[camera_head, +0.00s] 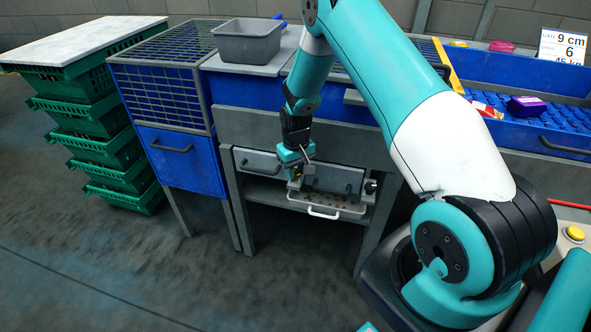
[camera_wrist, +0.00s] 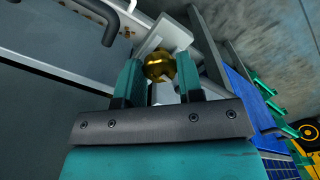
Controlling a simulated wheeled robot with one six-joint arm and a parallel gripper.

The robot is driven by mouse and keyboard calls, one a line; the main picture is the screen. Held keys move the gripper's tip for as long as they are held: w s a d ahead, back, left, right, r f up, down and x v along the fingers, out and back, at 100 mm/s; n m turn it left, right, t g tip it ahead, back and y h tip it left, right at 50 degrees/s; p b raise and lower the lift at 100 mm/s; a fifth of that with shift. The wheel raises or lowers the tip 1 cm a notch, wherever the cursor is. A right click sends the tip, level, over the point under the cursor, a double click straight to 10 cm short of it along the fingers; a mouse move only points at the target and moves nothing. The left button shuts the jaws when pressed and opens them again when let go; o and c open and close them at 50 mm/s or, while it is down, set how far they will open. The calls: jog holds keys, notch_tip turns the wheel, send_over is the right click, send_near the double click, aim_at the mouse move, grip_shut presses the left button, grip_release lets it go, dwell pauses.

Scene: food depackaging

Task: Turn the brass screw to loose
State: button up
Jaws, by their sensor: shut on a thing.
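The brass screw (camera_wrist: 160,66) shows as a round golden knob in the wrist view, in front of a pale metal bracket (camera_wrist: 166,35). My gripper (camera_wrist: 160,82) has its two teal fingers on either side of the knob, shut on it. The brass screw is mostly hidden there by the gripper. Whether the screw is loose cannot be seen.
A tray with a white handle (camera_head: 323,213) sticks out below the hatch and holds small brown bits. A dark handle (camera_wrist: 111,28) is near the gripper. A grey bin (camera_head: 249,46) stands on top. Green crates (camera_head: 110,150) are stacked at left. The floor in front is clear.

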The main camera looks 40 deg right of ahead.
aim_at(296, 172)
jog(key=o, duration=0.9)
notch_tip(296, 172, up, 17)
jog(key=shift+r+p, duration=0.2)
jog(key=shift+p, duration=0.15)
